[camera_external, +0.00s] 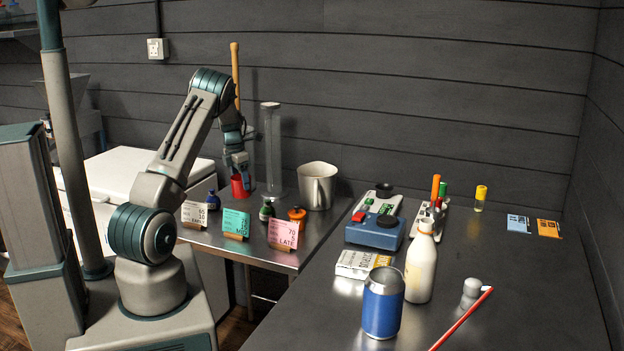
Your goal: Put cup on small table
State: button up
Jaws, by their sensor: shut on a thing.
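A small red cup (240,187) is between the fingers of my gripper (240,170), which is shut on it and points down. The cup is over the back of the small metal table (331,222) at the left. I cannot tell whether its base touches the table top. The fingers partly hide the cup's upper part.
Around the cup stand a tall clear cylinder (272,150), a grey mug (317,186), small bottles, an orange pot (297,216) and label cards (236,223). The larger metal table (500,270) at right holds a blue can (383,303), a white bottle (420,268) and a blue device (375,231).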

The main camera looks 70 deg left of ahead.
aim_at(237, 192)
jog(key=shift+s+a+f, duration=0.25)
jog(key=shift+a+f, duration=0.15)
jog(key=shift+a, duration=0.15)
jog(key=shift+s+a+f, duration=0.25)
jog(key=shift+a+f, duration=0.1)
jog(key=shift+a, duration=0.2)
jog(key=shift+f+p, duration=0.35)
jog(key=shift+f, duration=1.6)
jog(key=shift+f, duration=0.1)
jog(key=o, duration=1)
jog(key=r, duration=0.4)
jog(key=s+r, duration=0.1)
jog(key=r, duration=0.7)
jog(key=shift+s+d, duration=0.15)
jog(key=shift+s, duration=0.05)
